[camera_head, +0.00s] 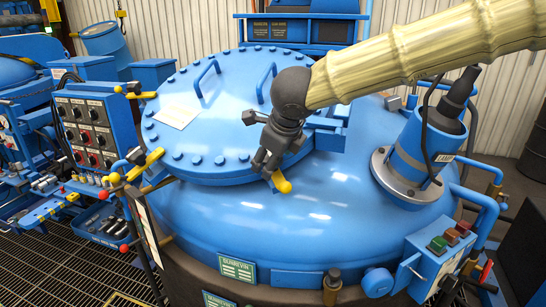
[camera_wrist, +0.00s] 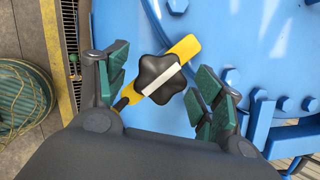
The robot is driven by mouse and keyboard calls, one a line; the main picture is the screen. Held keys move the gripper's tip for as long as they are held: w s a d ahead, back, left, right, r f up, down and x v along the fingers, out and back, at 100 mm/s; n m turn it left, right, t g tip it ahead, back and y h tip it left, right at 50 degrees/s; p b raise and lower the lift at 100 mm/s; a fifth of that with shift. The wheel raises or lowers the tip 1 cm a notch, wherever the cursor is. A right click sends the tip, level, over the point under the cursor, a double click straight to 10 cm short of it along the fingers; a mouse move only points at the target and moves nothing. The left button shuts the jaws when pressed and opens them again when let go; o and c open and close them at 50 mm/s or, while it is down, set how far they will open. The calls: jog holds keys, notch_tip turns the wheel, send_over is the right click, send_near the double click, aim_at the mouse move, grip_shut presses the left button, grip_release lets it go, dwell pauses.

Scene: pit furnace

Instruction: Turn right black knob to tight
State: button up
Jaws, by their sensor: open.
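The right black knob (camera_wrist: 152,70) is a lobed star knob with a white bar across its top, running from lower left to upper right. It sits on a yellow clamp (camera_wrist: 186,46), whose yellow end (camera_head: 282,183) shows at the lid's front right edge in the head view. There the knob is hidden behind my gripper (camera_head: 262,165). In the wrist view my gripper (camera_wrist: 162,88) is open, with a green-padded finger on each side of the knob. A gap shows on both sides, and I see no contact.
The blue round lid (camera_head: 215,140) carries handles and rim bolts. Another yellow clamp (camera_head: 150,158) with a dark knob sits at its left edge. A blue bracket (camera_wrist: 262,120) and bolts lie right of my fingers. A cylinder (camera_head: 428,145) stands at the right.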

jog(key=v, duration=1.2)
jog(key=shift+f, duration=0.1)
